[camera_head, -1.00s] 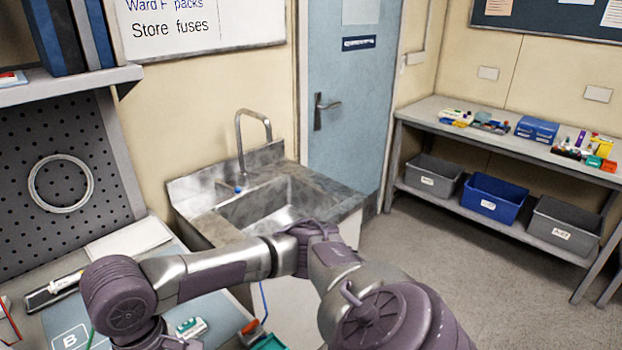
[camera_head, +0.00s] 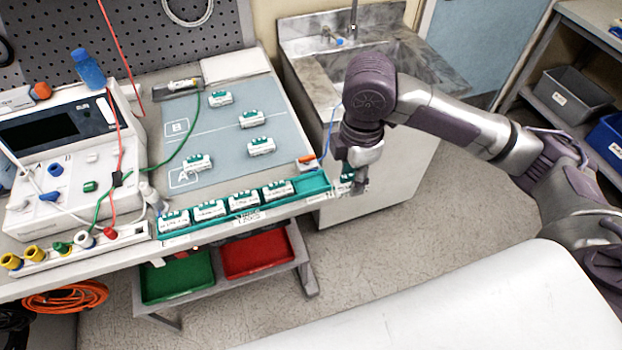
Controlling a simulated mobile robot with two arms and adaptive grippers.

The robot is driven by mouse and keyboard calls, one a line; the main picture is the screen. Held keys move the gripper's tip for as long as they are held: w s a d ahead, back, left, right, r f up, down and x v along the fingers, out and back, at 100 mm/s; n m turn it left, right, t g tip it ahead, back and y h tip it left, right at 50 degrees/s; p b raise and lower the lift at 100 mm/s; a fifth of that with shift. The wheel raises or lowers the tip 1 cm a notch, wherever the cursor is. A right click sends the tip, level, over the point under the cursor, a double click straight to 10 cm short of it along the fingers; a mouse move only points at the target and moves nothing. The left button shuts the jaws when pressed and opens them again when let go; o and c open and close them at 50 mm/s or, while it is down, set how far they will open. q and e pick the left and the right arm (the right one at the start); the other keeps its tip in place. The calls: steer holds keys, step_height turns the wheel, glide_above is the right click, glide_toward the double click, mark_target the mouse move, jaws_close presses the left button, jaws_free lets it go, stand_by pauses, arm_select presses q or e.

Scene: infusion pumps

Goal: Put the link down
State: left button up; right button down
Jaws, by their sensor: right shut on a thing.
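My right gripper (camera_head: 358,183) is low beside the right end of the green link rack, off the bench edge. It is shut on a small white-and-green link (camera_head: 347,175), mostly hidden by the fingers. Similar links stand in the green rack (camera_head: 312,184) along the bench front, such as one link (camera_head: 278,191); the rack's right end is bare. Several more links lie on the grey-blue mat (camera_head: 215,133) marked A and B, such as one link (camera_head: 261,146) near its right side. My left gripper is out of view.
A white test unit (camera_head: 70,145) with red and green leads stands on the bench left. Green (camera_head: 178,278) and red (camera_head: 258,255) trays sit below. A sink (camera_head: 375,55) stands behind my right arm.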

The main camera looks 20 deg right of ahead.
steer(key=shift+w+f+n, duration=0.1)
steer(key=shift+w+n, duration=0.1)
steer(key=shift+n, duration=0.1)
steer(key=w+a+f, duration=0.1)
steer(key=w+f, duration=0.1)
steer(key=w, duration=0.1)
steer(key=w+a+f+p, duration=0.1)
steer(key=w+a+f, duration=0.1)
steer(key=w, duration=0.1)
steer(key=w+a+f+p, duration=0.1)
steer(key=w+f, duration=0.1)
steer(key=w, duration=0.2)
steer(key=shift+a+f, duration=0.4)
step_height(320, 180, down, 3)
steer(key=shift+f+p, duration=0.15)
steer(key=shift+p, duration=0.45)
steer(key=shift+f, duration=0.35)
steer(key=shift+f, duration=0.1)
steer(key=c, duration=0.8)
jaws_free()
steer(key=shift+o, duration=0.2)
step_height(320, 180, up, 12)
steer(key=b, duration=0.2)
